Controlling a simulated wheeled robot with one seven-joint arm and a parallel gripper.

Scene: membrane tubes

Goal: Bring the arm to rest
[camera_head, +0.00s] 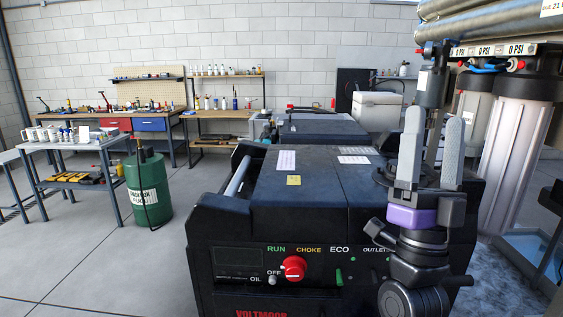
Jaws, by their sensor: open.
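My gripper (432,148) points upward at the right of the view, its two grey fingers apart with nothing between them. The purple band and dark wrist of my arm show below it. It stands in front of the right part of a black generator (330,230) with a red knob (293,268) and RUN, CHOKE and ECO labels. I cannot tell whether the arm touches the generator. Behind and right of the gripper hangs a clear filter tube housing (515,150) with a black cap.
Grey membrane tubes (490,25) lie above at the top right. A second pale housing (472,115) stands behind the gripper. A green drum (148,188) and a metal table (75,150) stand at left. Workbenches line the back wall. The floor (100,260) at front left is clear.

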